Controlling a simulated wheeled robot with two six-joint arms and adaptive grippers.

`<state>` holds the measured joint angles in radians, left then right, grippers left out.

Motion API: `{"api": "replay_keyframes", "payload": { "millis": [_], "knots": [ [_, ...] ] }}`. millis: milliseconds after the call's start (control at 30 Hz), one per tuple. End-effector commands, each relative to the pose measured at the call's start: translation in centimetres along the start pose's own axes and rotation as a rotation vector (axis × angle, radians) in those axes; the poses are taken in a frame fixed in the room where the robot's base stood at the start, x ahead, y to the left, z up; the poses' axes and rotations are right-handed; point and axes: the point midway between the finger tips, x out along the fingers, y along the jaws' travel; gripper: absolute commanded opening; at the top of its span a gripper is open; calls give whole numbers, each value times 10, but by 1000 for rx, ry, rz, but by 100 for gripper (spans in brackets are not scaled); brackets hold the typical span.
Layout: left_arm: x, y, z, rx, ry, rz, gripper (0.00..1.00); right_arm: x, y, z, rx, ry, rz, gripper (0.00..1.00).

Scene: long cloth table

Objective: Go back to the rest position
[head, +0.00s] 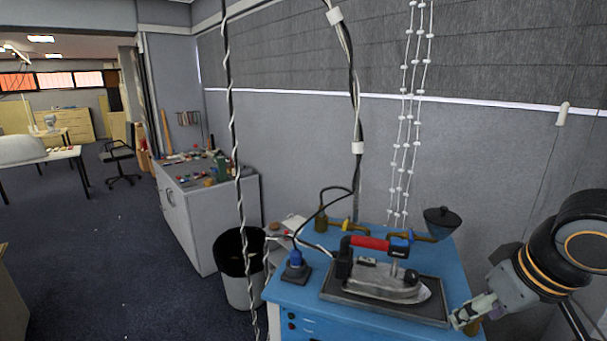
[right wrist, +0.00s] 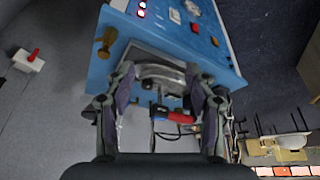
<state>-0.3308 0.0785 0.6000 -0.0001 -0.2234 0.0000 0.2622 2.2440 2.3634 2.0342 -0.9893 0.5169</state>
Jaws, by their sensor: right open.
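My right gripper (head: 468,313) comes in from the right in the head view, at the right edge of the blue cabinet. In the right wrist view my right gripper (right wrist: 160,76) has its two fingers spread apart, with nothing held between them. Beyond the fingers, the metal iron (right wrist: 162,74) with its red and blue handle shows, apart from them. My left gripper is not in view.
The iron (head: 385,282) rests on a dark tray (head: 430,312) on the blue cabinet (head: 455,265). A dark funnel-shaped bowl (head: 442,218) stands at its back right. Cables hang in front, and a bin (head: 240,290) stands left. Open floor lies farther left.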

Motion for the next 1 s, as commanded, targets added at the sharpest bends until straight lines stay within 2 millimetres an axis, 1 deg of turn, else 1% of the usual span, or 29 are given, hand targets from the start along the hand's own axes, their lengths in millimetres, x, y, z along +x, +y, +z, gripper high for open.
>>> {"api": "replay_keyframes", "payload": {
  "millis": [200,300,333,433,567,633,733,800,867,900,1000],
  "knots": [
    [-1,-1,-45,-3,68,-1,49,31,-2,7,-98,-8,-44,55],
    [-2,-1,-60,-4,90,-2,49,49,-4,11,-150,-5,-65,55],
    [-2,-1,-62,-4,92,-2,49,55,-5,12,-165,-3,-71,55],
    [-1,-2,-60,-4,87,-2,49,76,-9,17,-218,8,-94,55],
    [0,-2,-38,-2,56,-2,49,113,-17,26,-283,39,-127,55],
    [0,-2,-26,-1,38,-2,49,137,-25,34,-309,64,-143,55],
    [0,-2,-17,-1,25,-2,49,171,-36,48,-317,105,-147,55],
    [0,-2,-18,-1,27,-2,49,193,-43,59,-300,126,-135,55],
    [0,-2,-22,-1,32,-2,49,209,-48,70,-271,136,-119,55],
    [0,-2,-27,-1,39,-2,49,218,-51,78,-246,138,-102,55],
    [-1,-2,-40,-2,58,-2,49,237,-55,101,-176,121,-57,55]
  ]
}}
